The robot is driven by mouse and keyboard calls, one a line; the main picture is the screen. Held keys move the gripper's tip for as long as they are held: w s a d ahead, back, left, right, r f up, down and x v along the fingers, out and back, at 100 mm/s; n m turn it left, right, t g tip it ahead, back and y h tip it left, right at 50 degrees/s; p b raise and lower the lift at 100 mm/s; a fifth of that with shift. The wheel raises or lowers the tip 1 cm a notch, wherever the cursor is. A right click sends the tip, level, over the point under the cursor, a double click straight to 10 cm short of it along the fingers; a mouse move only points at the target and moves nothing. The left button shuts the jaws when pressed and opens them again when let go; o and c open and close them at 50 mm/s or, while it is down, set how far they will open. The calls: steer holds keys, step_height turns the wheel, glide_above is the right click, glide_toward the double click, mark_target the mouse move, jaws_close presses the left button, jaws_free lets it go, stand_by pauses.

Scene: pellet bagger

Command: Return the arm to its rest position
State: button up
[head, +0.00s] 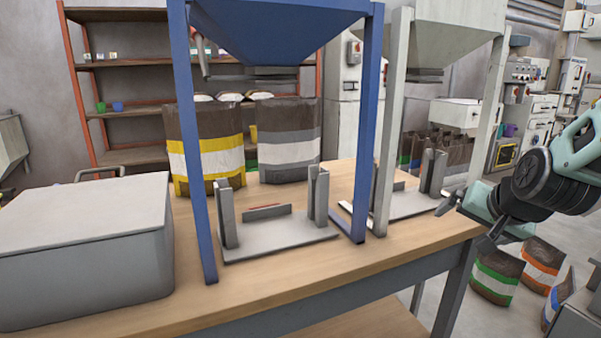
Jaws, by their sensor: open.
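My arm reaches in from the right edge of the head view. My gripper (466,220) is open and its jaws look empty. It points left and down, near the right end of the wooden table (345,255). In the picture it lies just right of the right bag stand (408,204), under the pale hopper (450,45). I cannot tell whether a fingertip is over the tabletop or just off its edge.
A blue-framed hopper (285,30) stands over a left bag stand (275,238). A grey lidded box (85,250) fills the table's left end. Bags with green (497,277) and orange (540,265) bands stand on the floor at right. A rack (128,80) stands behind.

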steer(key=s+f+n+g, duration=0.3)
steer(key=s+f, duration=0.1)
steer(key=s, duration=0.4)
steer(key=s+f+n+g, duration=0.3)
steer(key=s+n, duration=0.1)
steer(key=s, duration=0.3)
steer(key=s+a+r+n+g+y, duration=0.1)
steer(key=s+a+n, duration=0.3)
steer(key=s+a, duration=0.45)
steer(key=s+a+r+n+g, duration=0.15)
steer(key=s+a+n, duration=0.3)
steer(key=a, duration=0.65)
step_height(320, 180, up, 16)
steer(key=m+p, duration=0.1)
steer(key=p, duration=1.6)
steer(key=shift+d+r, duration=0.15)
steer(key=shift+r, duration=0.05)
